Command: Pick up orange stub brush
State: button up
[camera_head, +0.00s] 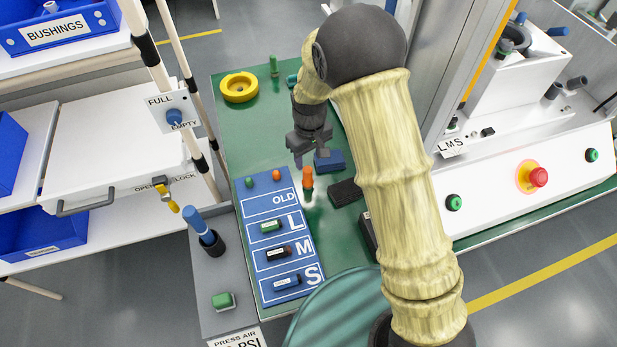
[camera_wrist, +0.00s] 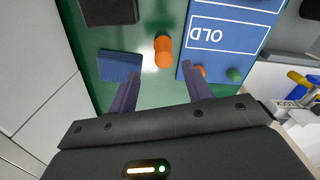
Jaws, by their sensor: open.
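The orange stub brush (camera_head: 307,178) looks like a short orange cylinder standing on the green mat, just right of the blue board. The wrist view shows it as well (camera_wrist: 163,51), ahead of the fingertips and between their lines. My gripper (camera_head: 309,152) is open and empty, above the mat just behind the brush in the head view. In the wrist view its two dark fingers (camera_wrist: 162,88) are spread apart, and neither touches the brush. A second, smaller orange piece (camera_head: 276,175) is on the blue board's top edge.
The blue board (camera_head: 262,208) has rows OLD, L, M and S with small labelled parts. A blue block (camera_head: 329,160) and a dark block (camera_head: 345,192) lie right of the brush. A yellow ring (camera_head: 239,88) sits farther back. The white press panel (camera_head: 520,190) bounds the right.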

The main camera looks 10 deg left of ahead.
aim_at(308, 169)
jog(key=shift+a+f, duration=0.15)
jog(key=shift+f, duration=1.4)
jog(key=shift+s+f, duration=0.2)
jog(key=shift+f, duration=0.2)
notch_tip(308, 169, down, 4)
jog(key=shift+f+p, duration=0.2)
jog(key=shift+p, duration=0.1)
jog(key=shift+a, duration=0.1)
jog(key=c, duration=1.1)
